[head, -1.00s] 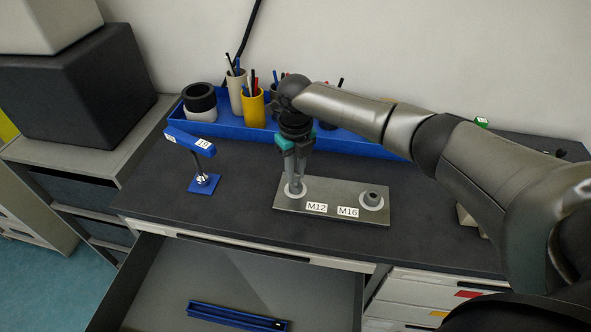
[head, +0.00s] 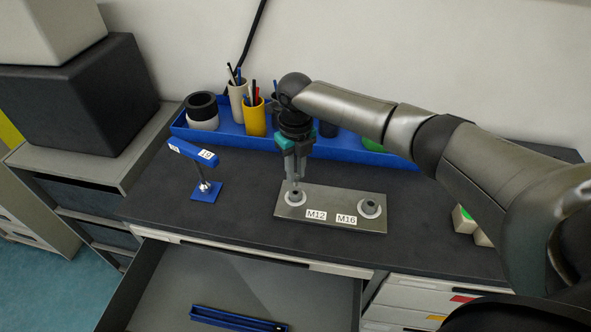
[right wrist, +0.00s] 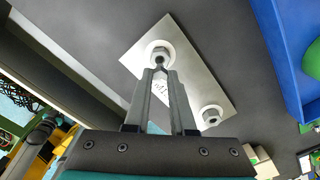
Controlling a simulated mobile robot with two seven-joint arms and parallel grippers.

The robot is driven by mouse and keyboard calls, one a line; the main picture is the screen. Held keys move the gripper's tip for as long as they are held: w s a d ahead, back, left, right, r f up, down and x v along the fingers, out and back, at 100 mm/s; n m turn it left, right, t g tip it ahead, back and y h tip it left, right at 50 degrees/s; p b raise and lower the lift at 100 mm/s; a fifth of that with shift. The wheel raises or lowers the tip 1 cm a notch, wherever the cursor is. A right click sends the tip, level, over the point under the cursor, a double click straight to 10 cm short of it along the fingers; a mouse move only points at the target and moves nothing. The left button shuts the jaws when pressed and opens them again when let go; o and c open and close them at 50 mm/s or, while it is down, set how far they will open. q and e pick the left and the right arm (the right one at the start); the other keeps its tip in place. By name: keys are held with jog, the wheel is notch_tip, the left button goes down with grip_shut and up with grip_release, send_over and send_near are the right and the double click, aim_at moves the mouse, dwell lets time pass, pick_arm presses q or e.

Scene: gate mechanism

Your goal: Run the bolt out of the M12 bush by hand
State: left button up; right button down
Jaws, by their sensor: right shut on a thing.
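The steel plate (head: 331,206) lies on the dark bench top, with an M12 label and an M16 label. The M12 bush (head: 294,198) is at its left end, in a pale ring. My right gripper (head: 295,182) points down over this bush, its fingers close together and shut on the bolt. In the right wrist view the fingertips (right wrist: 160,68) meet just beside the M12 bush (right wrist: 159,52). The fingers hide most of the bolt, so how far it sits in the bush cannot be told.
The M16 bush (head: 370,208) is at the plate's right end. A blue stand (head: 205,191) with a labelled arm is to the left. A blue tray (head: 228,130) with pen cups runs along the back. An open drawer (head: 240,285) below holds a blue holder (head: 238,319).

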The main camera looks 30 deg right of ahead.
jog(key=shift+r, duration=0.3)
jog(key=shift+r, duration=0.3)
jog(key=shift+r, duration=0.1)
jog(key=shift+r, duration=0.9)
